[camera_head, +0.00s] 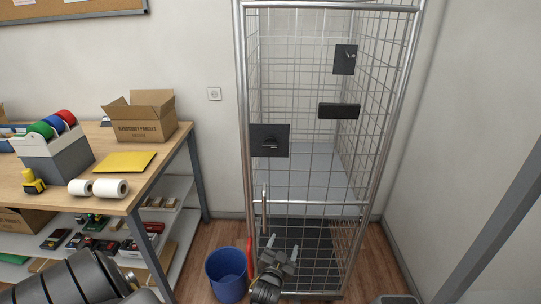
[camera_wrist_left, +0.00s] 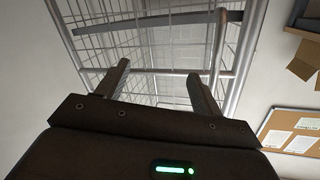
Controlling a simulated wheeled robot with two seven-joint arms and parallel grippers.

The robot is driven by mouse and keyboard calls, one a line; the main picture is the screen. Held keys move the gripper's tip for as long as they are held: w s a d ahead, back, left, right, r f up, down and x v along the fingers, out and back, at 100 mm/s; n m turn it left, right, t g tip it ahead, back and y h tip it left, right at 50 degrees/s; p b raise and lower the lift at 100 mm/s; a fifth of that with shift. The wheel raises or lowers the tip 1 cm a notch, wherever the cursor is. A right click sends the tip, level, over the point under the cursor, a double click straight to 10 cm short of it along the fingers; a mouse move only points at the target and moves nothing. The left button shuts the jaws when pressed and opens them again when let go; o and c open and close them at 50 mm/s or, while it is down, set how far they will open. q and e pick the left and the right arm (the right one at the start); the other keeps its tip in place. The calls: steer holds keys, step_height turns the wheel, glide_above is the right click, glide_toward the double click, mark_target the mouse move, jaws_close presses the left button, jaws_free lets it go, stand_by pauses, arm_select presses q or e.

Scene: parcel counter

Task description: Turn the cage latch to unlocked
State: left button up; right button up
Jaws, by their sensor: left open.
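The wire cage (camera_head: 243,70) stands against the wall, with a metal tube frame and mesh sides. A dark square latch plate (camera_head: 258,141) sits on its front left side, with a small metal lever (camera_head: 269,145) lying roughly level on it. My left gripper (camera_head: 282,247) is low in front of the cage, well below the latch plate and apart from it. In the left wrist view the left gripper (camera_wrist_left: 160,86) is open, with nothing between its fingers; cage mesh and tubes show beyond. I cannot make out the latch there. My right gripper is not in view.
Two other dark plates (camera_head: 345,59) (camera_head: 339,111) are on the cage. A blue bucket (camera_head: 226,275) stands on the floor left of my gripper. A workbench (camera_head: 150,190) with a cardboard box (camera_head: 146,122) is at left. The wall (camera_head: 455,100) is close on the right.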

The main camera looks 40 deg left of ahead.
arm_select(q)
step_height(320, 180, up, 18)
steer(key=a+n+t+y+p, duration=0.1)
steer(key=a+n+t+y, duration=0.1)
steer(key=n+y, duration=0.45)
steer(key=y, duration=0.1)
glide_toward(270, 144)
steer(key=p+x, duration=0.4)
steer(key=x, duration=0.3)
steer(key=shift+w+a, duration=0.15)
steer(key=shift+w, duration=0.05)
steer(key=shift+w+a+r, duration=0.1)
steer(key=shift+w+a, duration=0.2)
steer(key=shift+w, duration=0.05)
steer(key=shift+h, duration=0.25)
steer(key=c, duration=1)
